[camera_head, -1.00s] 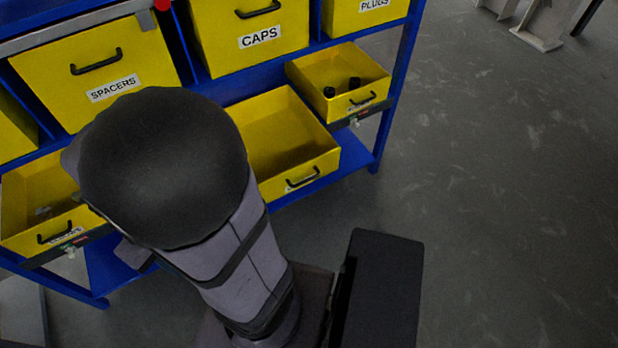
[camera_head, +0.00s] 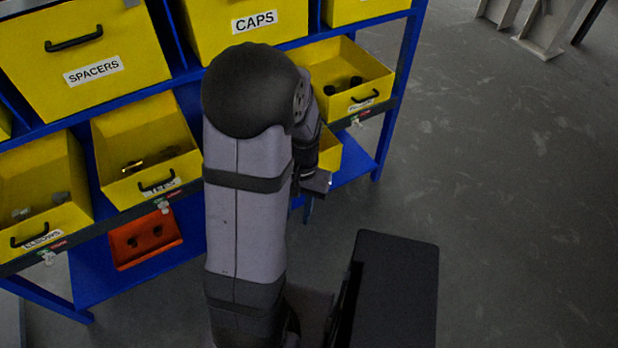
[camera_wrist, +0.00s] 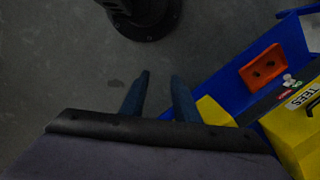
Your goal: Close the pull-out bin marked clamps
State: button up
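No label reading clamps is legible in either view. A pulled-out yellow bin (camera_head: 329,149) on the lower shelf is mostly hidden behind my arm in the head view; its label is hidden. My gripper (camera_head: 308,205) points down in front of this bin, close to its front. In the wrist view my gripper (camera_wrist: 160,76) has its two blue fingers apart with only floor between them. A yellow edge (camera_wrist: 212,110) shows just right of the right finger; I cannot tell whether they touch.
Other pulled-out bins are the elbows bin (camera_head: 45,205), the tees bin (camera_head: 145,150) and a bin with black parts (camera_head: 350,75). The spacers bin (camera_head: 80,45) and caps bin (camera_head: 245,15) sit above. An orange tray (camera_head: 146,240) lies below.

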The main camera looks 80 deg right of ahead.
jog(key=d+r+m+t+h, duration=0.1)
jog(key=d+r+m+h, duration=0.2)
jog(key=d+m, duration=0.5)
jog(key=d, duration=0.5)
jog(key=shift+d+r, duration=0.3)
jog(key=shift+f, duration=0.1)
notch_tip(320, 180, down, 7)
jog(key=d, duration=0.1)
jog(key=shift+w, duration=0.45)
grip_shut()
